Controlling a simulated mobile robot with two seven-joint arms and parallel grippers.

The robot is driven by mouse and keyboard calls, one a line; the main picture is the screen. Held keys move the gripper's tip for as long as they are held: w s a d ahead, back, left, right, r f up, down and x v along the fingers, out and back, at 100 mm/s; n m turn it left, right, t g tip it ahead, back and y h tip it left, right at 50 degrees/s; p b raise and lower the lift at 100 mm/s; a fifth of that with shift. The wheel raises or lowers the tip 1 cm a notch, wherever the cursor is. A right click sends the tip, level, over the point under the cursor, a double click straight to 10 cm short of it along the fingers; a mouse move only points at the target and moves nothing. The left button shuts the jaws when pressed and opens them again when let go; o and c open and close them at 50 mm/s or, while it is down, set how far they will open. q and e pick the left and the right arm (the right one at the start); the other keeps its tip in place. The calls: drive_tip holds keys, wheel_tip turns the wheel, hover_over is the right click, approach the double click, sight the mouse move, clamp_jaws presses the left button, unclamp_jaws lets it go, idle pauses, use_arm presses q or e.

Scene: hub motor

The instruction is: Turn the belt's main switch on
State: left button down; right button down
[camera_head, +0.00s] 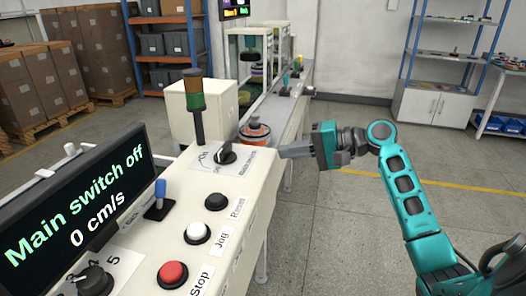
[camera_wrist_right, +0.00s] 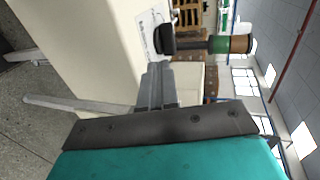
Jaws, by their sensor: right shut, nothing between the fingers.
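The main switch (camera_head: 226,154) is a black rotary knob on a white label at the far end of the cream control panel (camera_head: 240,195). The screen (camera_head: 75,205) reads "Main switch off" and "0 cm/s". My right gripper (camera_head: 283,152) is shut and empty, just right of the panel's far corner, its fingers pointing left towards the knob with a gap between. In the right wrist view the shut fingertips (camera_wrist_right: 157,70) point at the black knob (camera_wrist_right: 164,40), apart from it. My left gripper is out of view.
The panel also carries a black button (camera_head: 217,201), a white button (camera_head: 198,232), a red stop button (camera_head: 173,273), a blue-tipped lever (camera_head: 159,196) and a dial (camera_head: 95,280). A signal light (camera_head: 194,92) stands behind the switch. Open floor lies right of the panel.

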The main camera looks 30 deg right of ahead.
sight(225, 155)
drive_tip(key=x, duration=0.8)
drive_tip(key=r+x, duration=0.1)
drive_tip(key=x, duration=0.4)
drive_tip(key=shift+w, duration=0.15)
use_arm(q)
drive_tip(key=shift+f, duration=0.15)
use_arm(e)
drive_tip(key=shift+a, duration=0.1)
drive_tip(key=shift+w, duration=0.1)
drive_tip(key=shift+s+r+m+t+h, duration=0.1)
drive_tip(key=shift+s+m+t+h, duration=0.1)
drive_tip(key=shift+m+t+h, duration=0.1)
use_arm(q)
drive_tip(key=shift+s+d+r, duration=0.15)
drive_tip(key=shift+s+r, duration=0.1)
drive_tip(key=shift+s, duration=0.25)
use_arm(e)
drive_tip(key=shift+w+a, duration=0.1)
drive_tip(key=shift+a, duration=0.05)
